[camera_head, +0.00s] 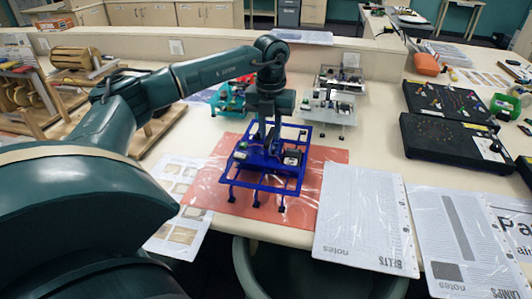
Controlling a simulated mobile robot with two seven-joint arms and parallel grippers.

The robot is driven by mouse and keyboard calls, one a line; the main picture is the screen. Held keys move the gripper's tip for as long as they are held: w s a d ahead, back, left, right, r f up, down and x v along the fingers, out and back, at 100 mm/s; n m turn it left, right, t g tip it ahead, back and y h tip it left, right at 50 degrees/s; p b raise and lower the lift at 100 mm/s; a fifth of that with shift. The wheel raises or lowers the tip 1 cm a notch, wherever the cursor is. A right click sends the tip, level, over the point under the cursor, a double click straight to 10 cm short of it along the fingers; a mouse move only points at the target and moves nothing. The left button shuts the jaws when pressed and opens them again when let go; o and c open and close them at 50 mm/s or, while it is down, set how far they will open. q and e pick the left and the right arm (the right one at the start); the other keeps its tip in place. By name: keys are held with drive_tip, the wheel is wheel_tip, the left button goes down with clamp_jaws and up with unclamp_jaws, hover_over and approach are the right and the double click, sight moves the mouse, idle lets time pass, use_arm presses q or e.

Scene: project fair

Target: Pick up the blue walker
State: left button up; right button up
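The blue walker (266,183), an open blue frame with several thin legs and small dark parts on top, stands on an orange-red mat (325,168) near the front of the table. My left gripper (268,140) points down from above at the walker's rear middle, with its fingertips at or just over the frame. The fingertips are small and dark against the frame, so I cannot tell whether they are open or closed on it. My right gripper is not in view.
Behind the mat stand a teal walker (228,98) and a white-grey walker (328,108). Printed sheets (365,215) lie to the right, and a black board (450,143) sits beyond them. A wooden model (75,85) stands at the left.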

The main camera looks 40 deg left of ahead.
use_arm(q)
clamp_jaws()
drive_tip(key=shift+r, duration=0.1)
